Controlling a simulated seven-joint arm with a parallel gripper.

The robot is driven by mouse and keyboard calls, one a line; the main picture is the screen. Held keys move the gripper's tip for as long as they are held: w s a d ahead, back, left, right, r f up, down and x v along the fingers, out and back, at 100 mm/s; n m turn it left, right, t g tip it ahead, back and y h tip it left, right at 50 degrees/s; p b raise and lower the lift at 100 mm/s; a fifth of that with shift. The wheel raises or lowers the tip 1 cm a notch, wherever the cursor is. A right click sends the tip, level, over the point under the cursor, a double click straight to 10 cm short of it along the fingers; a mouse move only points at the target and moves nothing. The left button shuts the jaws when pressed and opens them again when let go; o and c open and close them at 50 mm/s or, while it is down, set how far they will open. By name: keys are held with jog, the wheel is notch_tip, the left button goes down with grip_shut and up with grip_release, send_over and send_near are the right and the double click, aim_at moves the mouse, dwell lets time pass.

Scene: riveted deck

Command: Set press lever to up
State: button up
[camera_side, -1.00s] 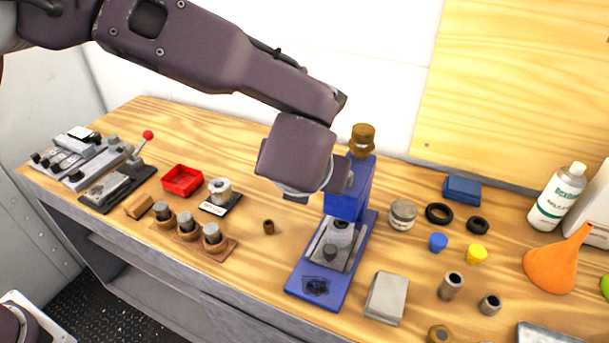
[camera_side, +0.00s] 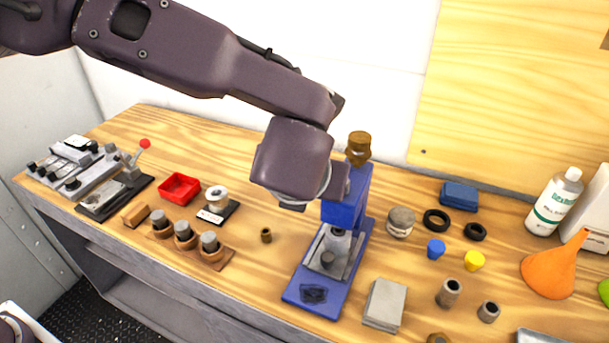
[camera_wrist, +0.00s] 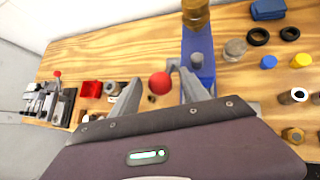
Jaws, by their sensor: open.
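The blue press (camera_side: 345,212) stands on the bench with a brass-coloured cap on top; in the wrist view its blue column (camera_wrist: 198,45) is just beyond my gripper. The press lever's red ball knob (camera_wrist: 160,84) shows in the wrist view between my open fingers, with a grey bent arm at its right toward the press. I cannot tell whether a finger touches the knob. My gripper (camera_wrist: 159,80) is open around the knob. In the side view my gripper (camera_side: 336,182) is at the upper left of the press and hides the lever.
A red-knobbed clamp (camera_side: 120,190), a red tray (camera_side: 179,187) and a wooden holder with pegs (camera_side: 190,246) lie to the left. A grey block (camera_side: 384,304), a tin (camera_side: 400,222), black rings and small caps are to the right. A white bottle (camera_side: 555,203) and orange funnel (camera_side: 550,273) stand farther right.

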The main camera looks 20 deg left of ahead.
jog(key=v, duration=0.5)
jog(key=shift+s+d+r, duration=0.1)
jog(key=shift+s+r, duration=0.05)
jog(key=shift+s, duration=0.05)
jog(key=s+a+r+n+g, duration=0.1)
jog(key=s+a+r+n, duration=0.1)
jog(key=a+n, duration=0.3)
jog(key=s+a+r+n+g, duration=0.1)
jog(key=s+a+r+n, duration=0.15)
jog(key=a, duration=0.55)
jog(key=s+a+r+n+g, duration=0.2)
jog(key=s+a+n, duration=0.75)
jog(key=n, duration=0.35)
jog(key=s+a+f+n+h, duration=0.1)
jog(key=s+f+n+h, duration=0.2)
jog(key=s+n, duration=0.6)
jog(key=n, duration=0.4)
jog(key=shift+a+t, duration=0.3)
jog(key=shift+t, duration=0.1)
